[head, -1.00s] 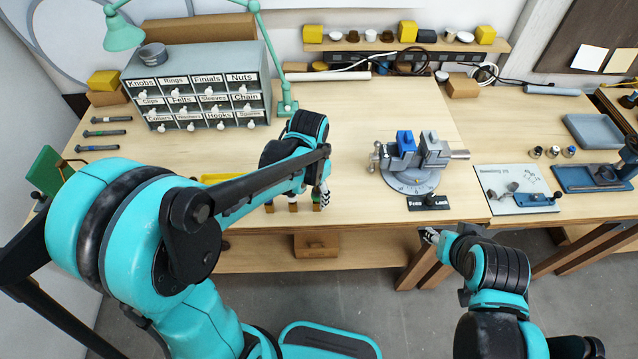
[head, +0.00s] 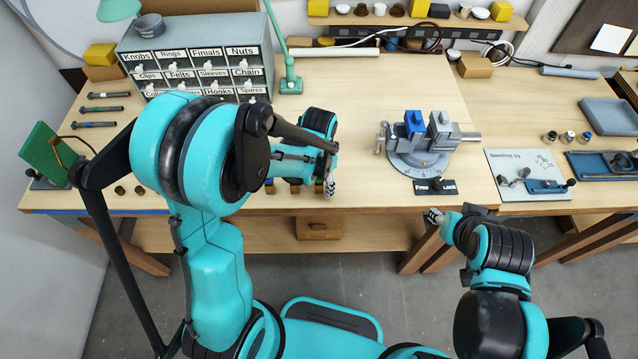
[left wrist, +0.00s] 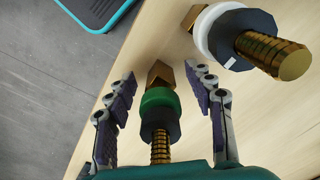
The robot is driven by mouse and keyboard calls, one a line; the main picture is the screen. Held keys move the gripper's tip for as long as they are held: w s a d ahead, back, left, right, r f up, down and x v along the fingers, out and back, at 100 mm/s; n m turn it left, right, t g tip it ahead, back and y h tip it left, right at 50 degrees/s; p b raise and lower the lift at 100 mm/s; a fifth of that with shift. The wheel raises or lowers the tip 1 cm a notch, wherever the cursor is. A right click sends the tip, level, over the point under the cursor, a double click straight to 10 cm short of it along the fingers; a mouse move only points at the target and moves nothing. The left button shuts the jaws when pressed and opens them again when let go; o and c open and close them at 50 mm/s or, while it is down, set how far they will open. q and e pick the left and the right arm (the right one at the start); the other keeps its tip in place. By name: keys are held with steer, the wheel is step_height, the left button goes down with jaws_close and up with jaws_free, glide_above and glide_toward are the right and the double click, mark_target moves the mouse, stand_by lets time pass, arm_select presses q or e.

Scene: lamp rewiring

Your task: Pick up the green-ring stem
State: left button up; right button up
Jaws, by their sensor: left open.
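In the left wrist view the green-ring stem (left wrist: 158,100) has a brass block end, a green ring, a dark collar and a threaded brass rod. It lies between the two spread fingers of my left gripper (left wrist: 165,112), with a visible gap on both sides. In the head view my left gripper (head: 329,187) is low by the table's front edge, and the arm hides most of the stems there. A white-ring stem (left wrist: 232,36) is beside it in the wrist view. My right gripper (head: 434,216) is in front of the table, its fingers too small to read.
A grey turntable fixture (head: 420,160) stands right of my left gripper, with a Free/Lock plate (head: 435,187) before it. A labelled drawer cabinet (head: 195,60) and a green lamp (head: 290,80) stand behind.

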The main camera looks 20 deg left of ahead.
arm_select(q)
jaws_close()
steer(key=shift+r, duration=0.1)
